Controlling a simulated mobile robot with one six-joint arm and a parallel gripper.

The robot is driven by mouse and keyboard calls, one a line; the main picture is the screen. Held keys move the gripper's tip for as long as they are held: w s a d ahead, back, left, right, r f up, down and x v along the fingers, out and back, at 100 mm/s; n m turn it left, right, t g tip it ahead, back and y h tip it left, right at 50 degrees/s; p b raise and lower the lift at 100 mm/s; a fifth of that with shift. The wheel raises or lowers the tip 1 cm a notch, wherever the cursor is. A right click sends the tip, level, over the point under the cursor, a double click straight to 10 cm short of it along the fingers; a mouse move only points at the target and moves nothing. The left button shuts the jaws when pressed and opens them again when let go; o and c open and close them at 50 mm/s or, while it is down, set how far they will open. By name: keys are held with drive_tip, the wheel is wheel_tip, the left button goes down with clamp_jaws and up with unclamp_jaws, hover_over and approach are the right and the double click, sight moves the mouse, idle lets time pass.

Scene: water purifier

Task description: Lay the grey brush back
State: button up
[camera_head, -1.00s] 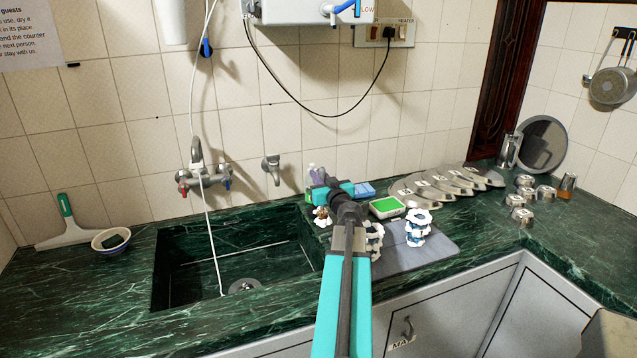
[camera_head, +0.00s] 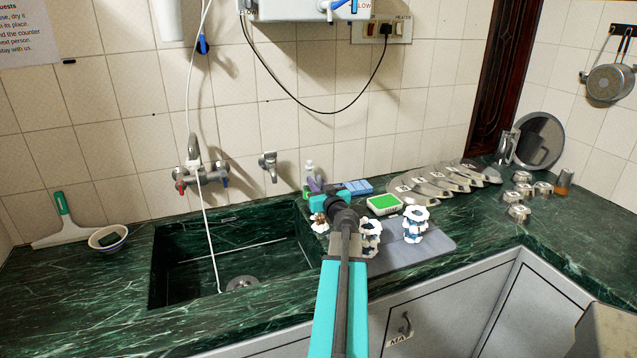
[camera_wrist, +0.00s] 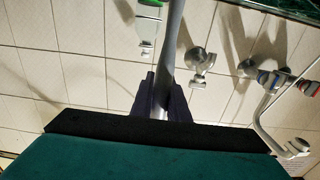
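The grey brush shows in the wrist view as a long grey handle (camera_wrist: 172,45) running up out of the top edge; its far end is out of that view. My gripper (camera_wrist: 161,97) is shut on this handle, with one dark finger on each side. In the head view my gripper (camera_head: 314,187) is over the counter just right of the sink, and the handle is hard to make out. A small white and brown object (camera_head: 319,223) shows just below it at the sink's right edge; I cannot tell whether it is the brush's head.
The sink (camera_head: 165,270) is to the left. A blue sponge pack (camera_head: 358,187), green-topped box (camera_head: 384,204), white stacked pieces (camera_head: 415,224) on a grey mat (camera_head: 425,250) and steel lids (camera_head: 450,180) stand to the right. A small bottle (camera_head: 309,170) stands behind the gripper.

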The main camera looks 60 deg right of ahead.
drive_tip(key=o, duration=0.3)
drive_tip(key=shift+o, duration=0.2)
drive_tip(key=shift+r+p, duration=0.25)
drive_tip(key=shift+p, duration=0.2)
drive_tip(key=b, duration=0.3)
approach(320, 187)
drive_tip(key=x, duration=0.5)
drive_tip(key=shift+w+d, duration=0.1)
drive_tip(key=shift+d, duration=0.05)
drive_tip(key=shift+p, duration=0.85)
drive_tip(key=shift+s+p, duration=0.3)
drive_tip(key=shift+p, duration=0.6)
drive_tip(key=s+p, duration=0.1)
drive_tip(key=p, duration=0.2)
drive_tip(key=shift+a+f+p, duration=0.1)
drive_tip(key=shift+a+p, duration=0.2)
drive_tip(key=shift+s+f+p, duration=0.15)
drive_tip(key=shift+f+p, duration=0.05)
drive_tip(key=shift+p, duration=0.35)
